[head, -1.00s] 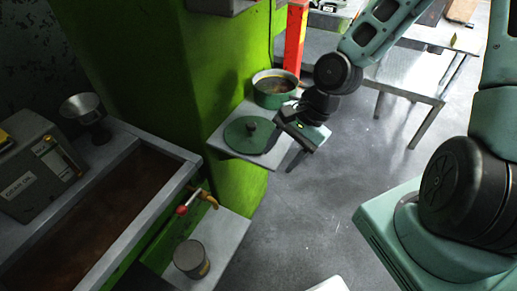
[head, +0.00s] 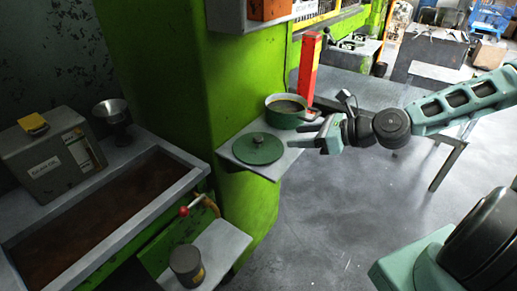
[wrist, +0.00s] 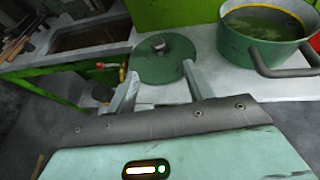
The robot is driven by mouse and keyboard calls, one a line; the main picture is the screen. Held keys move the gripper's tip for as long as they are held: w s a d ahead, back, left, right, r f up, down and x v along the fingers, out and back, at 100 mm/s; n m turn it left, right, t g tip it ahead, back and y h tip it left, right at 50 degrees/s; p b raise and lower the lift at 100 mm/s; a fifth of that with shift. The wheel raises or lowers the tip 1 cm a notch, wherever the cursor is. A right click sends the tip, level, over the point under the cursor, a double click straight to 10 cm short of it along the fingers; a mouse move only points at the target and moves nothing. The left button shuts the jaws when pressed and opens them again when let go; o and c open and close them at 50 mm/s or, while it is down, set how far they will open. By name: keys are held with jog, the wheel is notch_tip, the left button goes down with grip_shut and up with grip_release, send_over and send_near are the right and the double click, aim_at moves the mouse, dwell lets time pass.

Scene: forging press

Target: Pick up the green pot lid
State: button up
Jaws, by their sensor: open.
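The green pot lid (head: 251,150) lies flat on a small grey shelf (head: 278,168) fixed to the green press column. It is round with a dark knob on top. In the wrist view the lid (wrist: 158,66) lies just beyond the fingertips, its knob facing up. My gripper (head: 300,138) is open and empty, to the right of the lid and pointing left at it, apart from the knob. The wrist view shows the two fingers of my gripper (wrist: 160,75) spread, with the lid's near edge between or just past them; I cannot tell the height gap.
A green pot (head: 287,111) with dark contents stands on the shelf behind the lid, its handle (wrist: 285,66) close to my right finger. A red post (head: 309,68) rises behind. A trough (head: 110,205), a grey can (head: 187,265) and a red-knobbed valve (head: 184,211) are lower left.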

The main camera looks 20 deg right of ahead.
aim_at(257, 137)
jog(key=x, duration=0.8)
jog(key=shift+w+a+f, duration=0.1)
jog(key=shift+a, duration=0.05)
jog(key=shift+w+a+f, duration=0.15)
jog(key=shift+w+a, duration=0.15)
jog(key=shift+a, duration=0.15)
jog(key=shift+p+x, duration=0.35)
jog(key=shift+x, duration=1.7)
grip_shut()
